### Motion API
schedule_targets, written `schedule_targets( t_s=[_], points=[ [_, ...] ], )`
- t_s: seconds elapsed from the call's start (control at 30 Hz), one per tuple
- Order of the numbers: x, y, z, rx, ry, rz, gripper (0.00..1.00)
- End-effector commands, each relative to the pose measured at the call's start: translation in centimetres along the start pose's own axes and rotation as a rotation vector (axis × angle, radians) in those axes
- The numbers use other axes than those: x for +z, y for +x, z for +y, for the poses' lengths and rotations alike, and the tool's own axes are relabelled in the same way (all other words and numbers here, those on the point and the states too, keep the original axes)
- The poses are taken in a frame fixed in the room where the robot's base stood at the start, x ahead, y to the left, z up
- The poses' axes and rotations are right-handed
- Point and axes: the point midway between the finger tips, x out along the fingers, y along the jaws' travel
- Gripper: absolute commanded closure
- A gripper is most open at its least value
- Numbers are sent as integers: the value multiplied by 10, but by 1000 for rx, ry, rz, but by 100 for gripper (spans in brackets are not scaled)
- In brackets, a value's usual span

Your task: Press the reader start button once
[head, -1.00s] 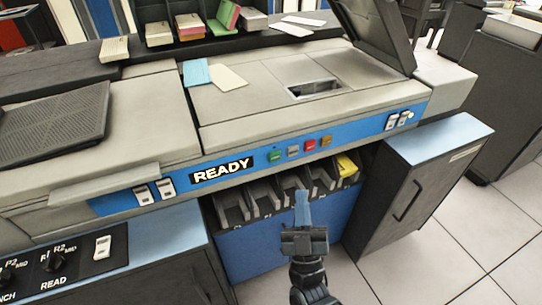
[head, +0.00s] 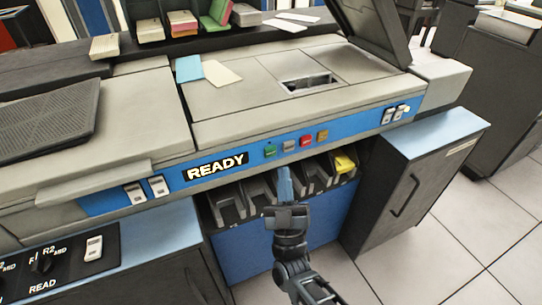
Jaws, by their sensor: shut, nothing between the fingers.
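The reader's blue front panel carries a row of small buttons: green (head: 270,151), grey (head: 288,146), red (head: 306,141) and amber (head: 323,136). Their labels are too small to read, so I cannot tell by label which one is start. A lit READY sign (head: 216,166) is left of them. My gripper (head: 284,172) is shut and empty, its pale blue fingertips pointing up just below the panel, under the green and grey buttons. I cannot tell whether the tips touch the panel.
Dark open pockets (head: 262,192) lie below the panel behind my gripper, with a yellow item (head: 344,163) in the right one. A grey cabinet (head: 415,175) stands at right. White switches (head: 158,186) are left on the panel. Cards (head: 222,73) lie on top.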

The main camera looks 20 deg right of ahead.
Motion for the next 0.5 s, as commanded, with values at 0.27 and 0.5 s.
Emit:
schedule_targets(
  t_s=[0.27, 0.5],
  points=[
    [18, 20, -15, 3, -1, 1, 100],
    [21, 28, -20, 1, -1, 0, 100]
  ],
)
